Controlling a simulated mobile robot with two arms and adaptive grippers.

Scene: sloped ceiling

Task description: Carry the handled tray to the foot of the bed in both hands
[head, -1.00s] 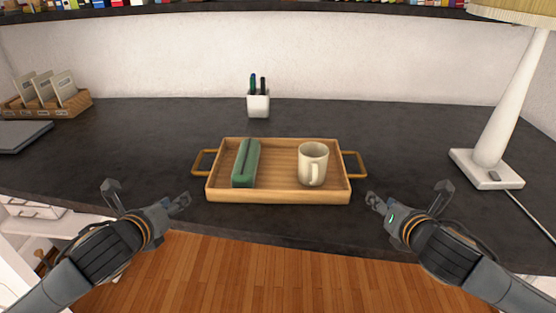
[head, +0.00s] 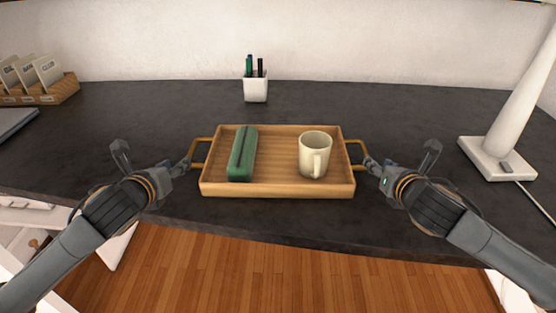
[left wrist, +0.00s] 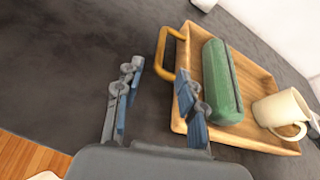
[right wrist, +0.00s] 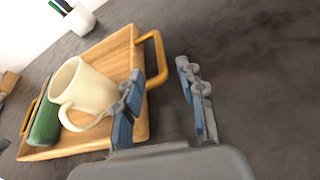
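The wooden handled tray (head: 277,188) lies flat on the dark desk, with a handle at each end. A green case (head: 243,153) lies in its left part and a cream mug (head: 314,155) stands in its right part. My left gripper (head: 157,161) is open beside the left handle (head: 199,152); in the left wrist view the fingers (left wrist: 153,90) are spread, with the handle just beyond the tips. My right gripper (head: 396,164) is open beside the right handle (head: 357,154); in the right wrist view the fingers (right wrist: 160,85) are spread with the handle just ahead. Neither holds anything.
A white pen cup (head: 256,90) stands behind the tray. A white lamp (head: 497,158) is at the right, and a wooden file holder (head: 48,92) and grey laptop-like slab (head: 14,122) are at the left. Wooden floor (head: 260,270) shows below the desk edge.

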